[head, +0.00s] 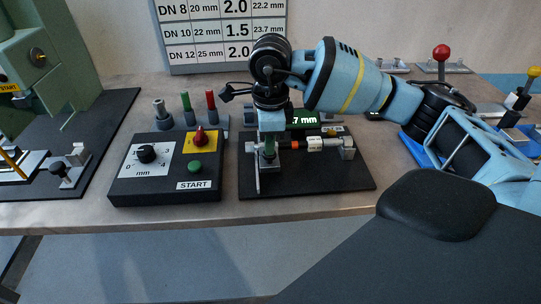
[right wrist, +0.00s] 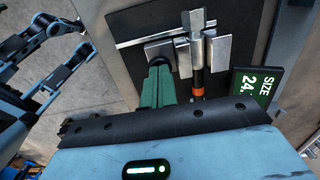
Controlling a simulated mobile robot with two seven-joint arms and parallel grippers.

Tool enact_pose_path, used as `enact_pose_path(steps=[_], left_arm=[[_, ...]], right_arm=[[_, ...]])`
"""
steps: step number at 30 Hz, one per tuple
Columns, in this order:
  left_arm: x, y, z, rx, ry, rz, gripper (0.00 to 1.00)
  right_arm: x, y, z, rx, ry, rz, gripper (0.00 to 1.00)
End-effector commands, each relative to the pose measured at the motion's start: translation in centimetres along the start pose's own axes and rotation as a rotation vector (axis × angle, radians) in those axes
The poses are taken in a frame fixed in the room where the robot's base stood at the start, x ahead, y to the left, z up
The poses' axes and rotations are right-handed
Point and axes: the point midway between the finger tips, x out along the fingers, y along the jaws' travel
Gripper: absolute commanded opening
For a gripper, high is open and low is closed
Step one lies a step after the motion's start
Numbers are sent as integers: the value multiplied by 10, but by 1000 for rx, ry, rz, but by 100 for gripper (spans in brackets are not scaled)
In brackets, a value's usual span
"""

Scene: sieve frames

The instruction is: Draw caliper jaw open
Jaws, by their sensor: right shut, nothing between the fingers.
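The caliper (head: 314,143) is a small bench device with silver blocks and a dark rod with an orange band. It stands on a black base plate (head: 325,181). It also shows in the right wrist view, with its silver jaw blocks (right wrist: 184,56) at the top middle. My right gripper (head: 269,150) points down at the caliper's left end, and its green fingers (right wrist: 158,68) are shut and empty beside a silver block. I cannot tell whether they touch it. My right gripper and wrist hide part of the caliper and its display (head: 304,119).
A black control box (head: 165,185) with a knob, a red switch and a green START button stands to the left. Behind it are coloured pins (head: 187,108). A green machine (head: 48,65) stands at far left. A red-knobbed lever (head: 441,55) stands at back right.

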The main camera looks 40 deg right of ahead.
Motion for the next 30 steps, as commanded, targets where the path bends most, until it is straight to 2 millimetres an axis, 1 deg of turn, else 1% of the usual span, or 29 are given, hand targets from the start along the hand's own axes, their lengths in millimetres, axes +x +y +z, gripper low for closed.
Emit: enact_pose_path(steps=[1, 8, 30], left_arm=[[1, 0, 4, -1, -7, 1, 59], [1, 0, 4, -1, -7, 1, 59], [-2, 0, -6, 1, 10, -1, 59]], right_arm=[[18, 5, -2, 0, 22, 27, 0], [19, 6, -1, 0, 21, 28, 0], [19, 22, 0, -3, 19, 29, 0]])
